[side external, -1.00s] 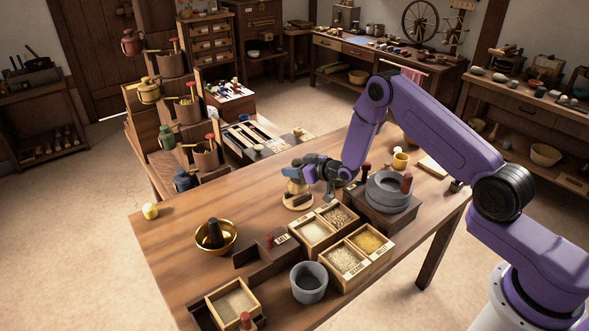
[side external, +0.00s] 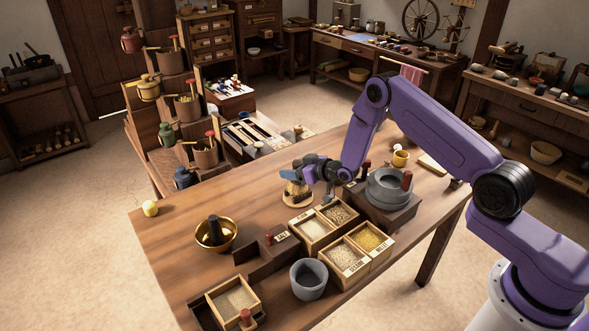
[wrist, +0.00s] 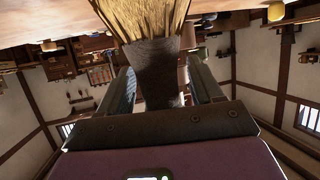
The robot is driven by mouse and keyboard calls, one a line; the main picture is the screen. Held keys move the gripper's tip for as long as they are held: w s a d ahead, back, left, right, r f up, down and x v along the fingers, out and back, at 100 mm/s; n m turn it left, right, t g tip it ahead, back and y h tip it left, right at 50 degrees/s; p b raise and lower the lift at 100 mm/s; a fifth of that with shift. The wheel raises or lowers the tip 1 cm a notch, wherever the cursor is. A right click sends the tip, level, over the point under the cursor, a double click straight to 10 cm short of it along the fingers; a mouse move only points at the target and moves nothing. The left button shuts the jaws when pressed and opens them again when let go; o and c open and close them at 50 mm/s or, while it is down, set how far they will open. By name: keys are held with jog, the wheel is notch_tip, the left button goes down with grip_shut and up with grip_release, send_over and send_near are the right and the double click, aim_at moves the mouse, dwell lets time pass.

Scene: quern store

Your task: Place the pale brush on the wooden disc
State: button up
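The pale brush (side external: 298,188) has straw-coloured bristles and points bristles-down over the round wooden disc (side external: 297,202) on the table. The bristle ends appear to meet the disc or sit just above it; I cannot tell which. In the wrist view the brush's bristles (wrist: 150,18) fan out beyond a dark grey handle. My gripper (side external: 300,177) is at the brush's upper end, tilted nearly level. In the wrist view my gripper (wrist: 160,88) has one finger on each side of the handle and appears shut on it. The disc's far part is hidden behind the brush.
Close by stand labelled grain boxes (side external: 312,229) and a grey stone quern (side external: 388,190) on a dark block. A golden bowl (side external: 229,238) with a dark pestle, a grey pot (side external: 309,280) and a yellow ball (side external: 150,208) lie further off.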

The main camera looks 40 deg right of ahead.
jog(key=shift+r, duration=0.15)
jog(key=r+v, duration=0.1)
jog(key=v, duration=1.1)
jog(key=s+a+r+n+g, duration=0.3)
jog(key=s+a+r+g, duration=0.1)
jog(key=s+a, duration=0.25)
jog(key=s+a+r+n+g, duration=0.2)
jog(key=s+a+r+g, duration=0.3)
jog(key=s, duration=0.3)
jog(key=s+d+r+n+g+h, duration=0.1)
jog(key=s+d+r+n+g, duration=0.1)
jog(key=s, duration=1)
jog(key=s+d+r+n+g+h, duration=0.2)
jog(key=s+r, duration=0.3)
jog(key=s, duration=0.8)
jog(key=shift+s+d+n, duration=0.15)
jog(key=shift+d+n, duration=0.15)
jog(key=shift+d, duration=0.05)
